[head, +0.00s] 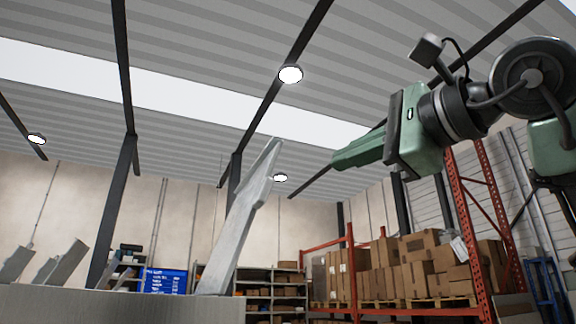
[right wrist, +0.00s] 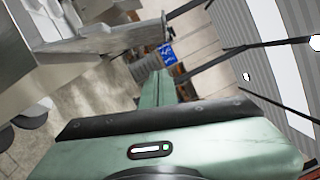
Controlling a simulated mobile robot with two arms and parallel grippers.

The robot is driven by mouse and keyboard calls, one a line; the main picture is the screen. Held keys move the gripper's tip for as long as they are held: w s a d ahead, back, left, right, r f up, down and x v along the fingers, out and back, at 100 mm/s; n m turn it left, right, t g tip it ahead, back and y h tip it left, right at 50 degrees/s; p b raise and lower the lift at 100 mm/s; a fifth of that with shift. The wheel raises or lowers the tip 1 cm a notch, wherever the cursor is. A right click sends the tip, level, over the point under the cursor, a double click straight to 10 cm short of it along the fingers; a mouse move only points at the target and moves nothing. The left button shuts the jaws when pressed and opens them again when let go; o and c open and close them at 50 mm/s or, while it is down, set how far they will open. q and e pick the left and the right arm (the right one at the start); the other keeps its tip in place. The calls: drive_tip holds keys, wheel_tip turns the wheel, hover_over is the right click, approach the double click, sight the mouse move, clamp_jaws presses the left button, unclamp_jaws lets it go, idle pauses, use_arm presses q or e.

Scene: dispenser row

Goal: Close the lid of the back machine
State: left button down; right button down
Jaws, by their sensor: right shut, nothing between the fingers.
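A long pale grey lid (head: 242,225) stands raised and tilted in the head view, its lower end at the top of a grey machine body (head: 120,306) along the bottom edge. My green right gripper (head: 336,160) is to the right of the lid's upper part, apart from it in the picture. Its fingers are together and hold nothing. It also shows in the right wrist view (right wrist: 156,84), pointing past grey metal machine parts (right wrist: 60,70) at upper left. I cannot tell which of those parts belong to the same machine. My left gripper is not in view.
Smaller raised grey lids (head: 62,262) show at the far left. Behind are shelves (head: 268,290), a blue sign (head: 163,283) and an orange rack with cardboard boxes (head: 370,270). Dark round seats (right wrist: 28,118) show in the right wrist view. Open air surrounds my right gripper.

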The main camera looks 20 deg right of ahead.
drive_tip(key=w+a+r+p, duration=0.2)
drive_tip(key=w+a+p, duration=0.2)
drive_tip(key=w, duration=0.5)
drive_tip(key=shift+a, duration=1.2)
drive_tip(key=shift+w+d, duration=0.15)
drive_tip(key=shift+w, duration=0.05)
